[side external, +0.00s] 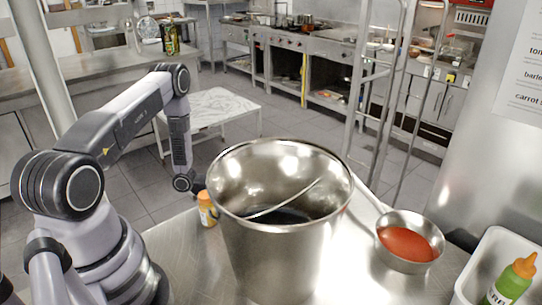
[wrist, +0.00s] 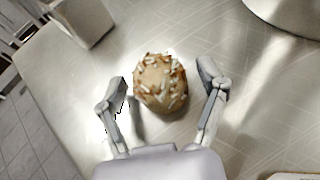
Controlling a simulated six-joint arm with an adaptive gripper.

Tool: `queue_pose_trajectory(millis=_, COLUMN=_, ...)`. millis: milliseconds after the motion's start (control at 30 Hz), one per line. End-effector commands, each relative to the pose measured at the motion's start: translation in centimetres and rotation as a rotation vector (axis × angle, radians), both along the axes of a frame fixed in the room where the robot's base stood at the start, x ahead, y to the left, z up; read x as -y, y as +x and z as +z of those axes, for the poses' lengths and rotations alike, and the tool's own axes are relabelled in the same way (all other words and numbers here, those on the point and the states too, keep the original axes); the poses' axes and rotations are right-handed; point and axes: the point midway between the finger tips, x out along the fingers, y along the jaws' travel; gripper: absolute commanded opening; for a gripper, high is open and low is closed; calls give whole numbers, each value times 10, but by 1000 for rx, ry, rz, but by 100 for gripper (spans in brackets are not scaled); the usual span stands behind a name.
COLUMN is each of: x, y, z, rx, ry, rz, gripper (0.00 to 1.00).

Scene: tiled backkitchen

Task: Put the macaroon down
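The macaroon (wrist: 160,84) is a round tan ball with pale slivers on top. In the wrist view it appears to rest on the steel table (wrist: 235,125), between the two fingers of my gripper (wrist: 163,88). The fingers are spread, with a visible gap to the macaroon on each side. In the side external view the macaroon and my gripper's fingers are not visible; the large steel pot stands in front of that area.
The tall steel pot (side external: 285,250) holds a thin rod. A small orange-capped bottle (side external: 207,210) stands left of it. To the right are a pan of red sauce (side external: 408,243) and a white tray (side external: 480,262) with a green bottle (side external: 512,282). A pale container (wrist: 78,22) is at the table's upper left.

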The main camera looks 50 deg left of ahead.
Motion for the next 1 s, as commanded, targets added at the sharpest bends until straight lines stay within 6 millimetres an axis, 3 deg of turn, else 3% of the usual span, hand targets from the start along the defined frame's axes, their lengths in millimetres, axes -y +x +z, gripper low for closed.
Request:
queue_pose_trajectory(millis=333, x=-5, y=-4, z=6, rx=0, ry=0, rz=3, gripper=72)
queue_pose_trajectory(millis=700, x=-56, y=-55, z=35, rx=2, ry=2, rz=6, gripper=72)
queue_pose_trajectory(millis=1000, x=-77, y=-78, z=48, rx=0, ry=0, rz=1, gripper=72)
